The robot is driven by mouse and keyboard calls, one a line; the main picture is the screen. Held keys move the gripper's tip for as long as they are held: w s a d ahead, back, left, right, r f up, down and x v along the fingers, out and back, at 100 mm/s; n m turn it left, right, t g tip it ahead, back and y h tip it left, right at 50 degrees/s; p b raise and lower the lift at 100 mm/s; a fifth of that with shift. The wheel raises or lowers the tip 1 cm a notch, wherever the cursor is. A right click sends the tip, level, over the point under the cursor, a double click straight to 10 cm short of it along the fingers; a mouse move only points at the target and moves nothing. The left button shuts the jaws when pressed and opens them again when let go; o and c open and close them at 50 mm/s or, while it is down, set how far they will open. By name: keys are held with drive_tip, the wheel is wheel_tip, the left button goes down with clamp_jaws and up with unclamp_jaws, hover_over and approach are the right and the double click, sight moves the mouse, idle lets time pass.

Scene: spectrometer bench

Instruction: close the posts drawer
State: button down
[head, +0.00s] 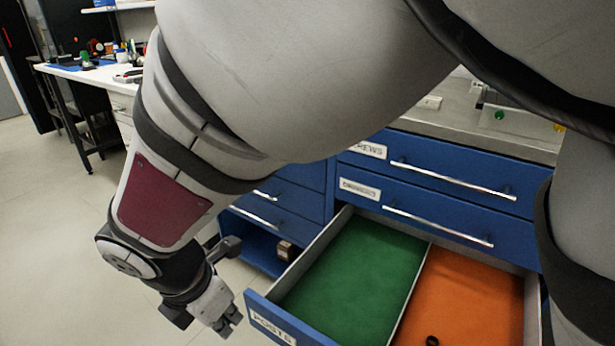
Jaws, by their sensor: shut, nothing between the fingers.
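The posts drawer (268,316) is blue with a white POSTS label on its front and is pulled well out of the cabinet. A divider splits its inside into a green-lined compartment (357,275) and an orange-lined compartment (468,292). A small dark round thing (432,341) lies in the orange side. The drawer's handle is not visible, and most of its front is cut off by the bottom edge. My gripper (232,328) is shut and empty, pointing down, left of the drawer's front corner and apart from it in the picture.
Above it, the screws drawer (470,178) and another labelled drawer (450,217) are shut, with silver bar handles. A blue open shelf (255,247) holding a small brown item (285,250) is at left. Floor (50,230) at left is clear. A white workbench (95,77) stands behind.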

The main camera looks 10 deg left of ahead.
sight(256, 312)
drive_tip(key=w+d+f+b, duration=0.1)
drive_tip(key=w+f+b, duration=0.2)
drive_tip(key=w+f, duration=0.2)
drive_tip(key=shift+d+f, duration=0.35)
drive_tip(key=shift+f, duration=0.15)
drive_tip(key=w+d+p, duration=0.3)
drive_tip(key=w+d, duration=0.1)
drive_tip(key=w, duration=0.6)
drive_tip(key=w+d+p, duration=0.3)
drive_tip(key=w, duration=0.8)
drive_tip(key=w+d+p, duration=0.3)
drive_tip(key=w+d, duration=0.1)
drive_tip(key=w, duration=0.7)
drive_tip(key=shift+d, duration=0.35)
